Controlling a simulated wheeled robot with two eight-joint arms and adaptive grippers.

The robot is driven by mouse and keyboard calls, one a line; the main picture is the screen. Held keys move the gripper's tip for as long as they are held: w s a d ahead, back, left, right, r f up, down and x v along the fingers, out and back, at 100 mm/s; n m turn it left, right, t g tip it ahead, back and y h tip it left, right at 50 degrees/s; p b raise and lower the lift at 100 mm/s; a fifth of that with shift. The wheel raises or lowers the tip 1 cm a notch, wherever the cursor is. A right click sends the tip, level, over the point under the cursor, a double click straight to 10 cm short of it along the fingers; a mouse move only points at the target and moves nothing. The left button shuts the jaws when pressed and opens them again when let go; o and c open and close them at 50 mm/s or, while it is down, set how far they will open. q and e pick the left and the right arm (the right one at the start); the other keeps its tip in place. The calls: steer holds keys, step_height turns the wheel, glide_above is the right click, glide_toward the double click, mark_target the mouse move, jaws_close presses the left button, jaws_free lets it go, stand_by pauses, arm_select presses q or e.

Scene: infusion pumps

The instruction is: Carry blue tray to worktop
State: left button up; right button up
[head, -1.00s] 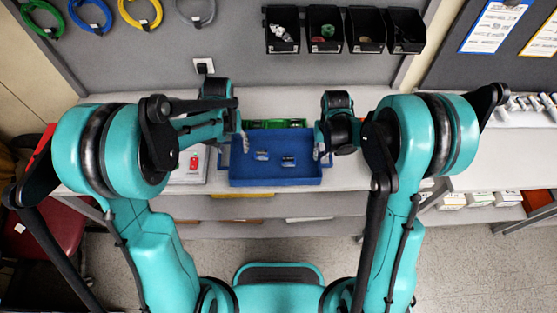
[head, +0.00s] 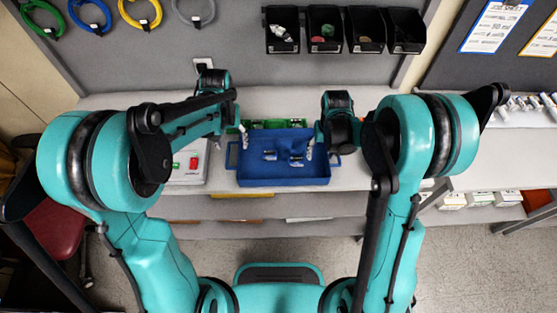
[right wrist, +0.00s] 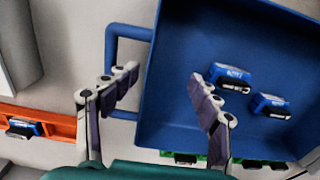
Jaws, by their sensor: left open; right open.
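The blue tray (head: 284,181) is on the worktop at its front edge in the head view, with a handle on each short side. Two small blue-and-grey items (head: 283,157) lie inside it. My left gripper (head: 244,138) is open near the tray's back left corner. My right gripper (head: 309,149) is open at the tray's right part. In the right wrist view, the right gripper's fingers (right wrist: 168,88) stand apart, one over the gap at the tray's handle (right wrist: 112,60), the other over the tray's inside. The tray wall (right wrist: 152,75) lies between them.
The worktop (head: 375,178) is clear right of the tray. Black bins (head: 325,30) hang on the back panel. An orange bin edge (right wrist: 50,122) shows in the wrist view.

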step_height(320, 180, up, 12)
stand_by(0.4)
arm_select(q)
steer(key=shift+r, duration=0.1)
arm_select(e)
steer(key=shift+s, duration=0.1)
arm_select(q)
steer(key=s+a+r+t+b, duration=0.1)
steer(key=s+t+b, duration=0.2)
steer(key=s, duration=0.4)
steer(key=s+a+r+t+b, duration=0.1)
steer(key=s+a+t+b, duration=0.1)
steer(key=s+t+b, duration=0.2)
steer(key=s+b, duration=0.2)
steer(key=s, duration=0.2)
steer(key=shift+s+r, duration=0.25)
steer(key=shift+s, duration=0.05)
arm_select(e)
steer(key=s+d+f+t, duration=0.1)
steer(key=s+t, duration=0.2)
steer(key=s, duration=0.4)
steer(key=s+d+f+t, duration=0.1)
steer(key=s+t, duration=0.3)
steer(key=s, duration=0.4)
steer(key=shift+s+d+f, duration=0.2)
steer(key=shift+d+f, duration=0.05)
steer(key=shift+d, duration=0.25)
